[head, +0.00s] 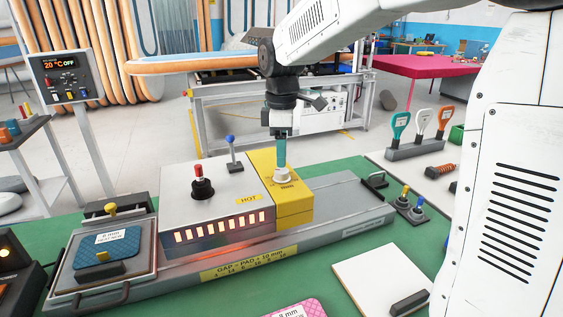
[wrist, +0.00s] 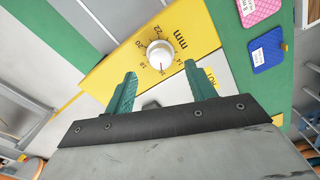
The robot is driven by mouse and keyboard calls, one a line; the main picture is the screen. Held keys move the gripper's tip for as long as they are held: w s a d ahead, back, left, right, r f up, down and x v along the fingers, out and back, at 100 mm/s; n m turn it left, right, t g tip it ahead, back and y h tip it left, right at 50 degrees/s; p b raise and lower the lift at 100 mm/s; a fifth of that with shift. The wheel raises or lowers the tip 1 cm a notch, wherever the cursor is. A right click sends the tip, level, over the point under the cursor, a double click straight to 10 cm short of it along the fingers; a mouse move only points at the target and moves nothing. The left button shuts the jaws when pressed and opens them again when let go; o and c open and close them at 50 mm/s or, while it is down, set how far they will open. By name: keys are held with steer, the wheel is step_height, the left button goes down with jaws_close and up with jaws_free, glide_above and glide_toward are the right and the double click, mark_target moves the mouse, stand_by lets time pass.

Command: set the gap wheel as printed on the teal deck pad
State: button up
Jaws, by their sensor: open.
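The gap wheel is a white round knob (head: 283,174) on a yellow block, and it also shows in the wrist view (wrist: 160,54). Its dial is printed in mm from 14 to 22, and a red mark on the knob faces the side near 16. The teal deck pad (head: 103,250) lies on the grey deck at left; its white label has small print that seems to read 6 mm, but I cannot be sure. My gripper (head: 281,158) points down just above the wheel. In the wrist view its teal fingers (wrist: 160,90) are apart with nothing between them.
A yellow plate (head: 245,260) on the machine's front reads GAP = PAD + 10 mm with a number row. The heater box (head: 215,205) marked HOT glows and carries levers. A pink pad (head: 290,308) and white board (head: 378,280) lie in front.

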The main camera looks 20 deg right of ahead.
mark_target(282, 170)
steer(key=shift+r, duration=1.6)
steer(key=shift+m, duration=0.3)
steer(key=shift+f+m, duration=0.1)
steer(key=shift+m, duration=0.2)
steer(key=s+f+m, duration=0.2)
steer(key=s, duration=0.1)
steer(key=shift+s+d+m+g, duration=0.15)
steer(key=shift+m+g, duration=0.15)
steer(key=shift+m, duration=0.1)
steer(key=s+d+f+m+t, duration=0.1)
steer(key=s+m, duration=0.3)
steer(key=s, duration=0.9)
steer(key=s+d+m+t, duration=0.1)
steer(key=s+m, duration=0.4)
steer(key=s, duration=0.8)
steer(key=shift+s+d+f+m, duration=0.3)
steer(key=shift+s+d+f, duration=0.05)
steer(key=shift+d, duration=0.25)
